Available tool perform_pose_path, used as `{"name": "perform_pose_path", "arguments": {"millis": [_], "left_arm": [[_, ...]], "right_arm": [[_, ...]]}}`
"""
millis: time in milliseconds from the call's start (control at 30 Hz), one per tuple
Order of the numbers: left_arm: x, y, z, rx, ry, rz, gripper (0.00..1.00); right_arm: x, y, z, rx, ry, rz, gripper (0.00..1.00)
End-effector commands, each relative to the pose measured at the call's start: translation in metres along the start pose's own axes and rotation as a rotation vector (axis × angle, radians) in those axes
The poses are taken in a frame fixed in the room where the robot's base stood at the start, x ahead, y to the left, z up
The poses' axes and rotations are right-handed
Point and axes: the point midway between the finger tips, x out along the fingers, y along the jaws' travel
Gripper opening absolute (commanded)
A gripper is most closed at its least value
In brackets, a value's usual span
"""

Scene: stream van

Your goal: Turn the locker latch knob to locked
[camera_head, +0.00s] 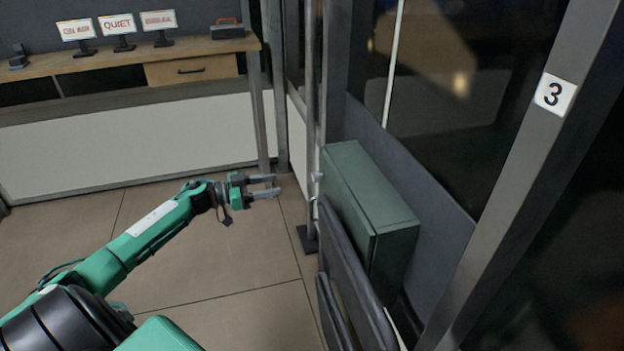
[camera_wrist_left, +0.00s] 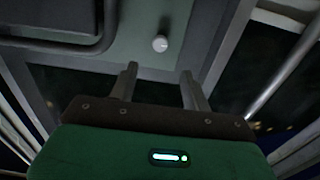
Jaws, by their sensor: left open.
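The locker (camera_head: 368,205) is a green box against the wall on the right in the head view. Its latch knob (camera_head: 317,177) is a small pale knob on the side facing my left gripper. In the left wrist view the knob (camera_wrist_left: 160,43) is round and whitish, on the grey-green locker face (camera_wrist_left: 190,60), ahead of and between the fingers. My left gripper (camera_head: 277,186) is open and empty, pointing at the knob with a gap between them. I cannot read the knob's turn position. My right gripper is not in view.
Dark padded panels (camera_head: 345,270) stand below and in front of the locker. A vertical metal post (camera_head: 311,110) rises just beyond the knob. A wooden desk (camera_head: 120,70) with lit signs is at the back left. The floor (camera_head: 215,255) around my left arm is clear.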

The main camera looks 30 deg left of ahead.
Motion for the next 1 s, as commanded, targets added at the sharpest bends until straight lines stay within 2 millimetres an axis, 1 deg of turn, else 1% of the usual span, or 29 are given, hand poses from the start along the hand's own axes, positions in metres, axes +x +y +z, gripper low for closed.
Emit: {"name": "perform_pose_path", "arguments": {"millis": [33, 400, 600, 700, 800, 1000], "left_arm": [[0.008, 0.0, -0.001, 0.0, 0.005, 0.001, 0.48], [0.072, 0.0, -0.001, 0.001, 0.006, -0.001, 0.48], [0.103, -0.001, -0.001, 0.0, 0.004, -0.002, 0.48], [0.114, -0.001, 0.0, -0.001, 0.003, -0.002, 0.48], [0.12, -0.001, 0.0, 0.001, 0.002, -0.002, 0.48], [0.124, 0.0, 0.0, 0.0, 0.001, -0.002, 0.48]], "right_arm": [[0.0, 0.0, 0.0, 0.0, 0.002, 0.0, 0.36], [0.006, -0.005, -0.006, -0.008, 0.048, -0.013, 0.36], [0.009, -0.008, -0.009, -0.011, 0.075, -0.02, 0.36], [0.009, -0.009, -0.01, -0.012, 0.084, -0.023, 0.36], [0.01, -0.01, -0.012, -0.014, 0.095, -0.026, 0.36], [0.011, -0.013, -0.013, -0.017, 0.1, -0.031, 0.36]]}}
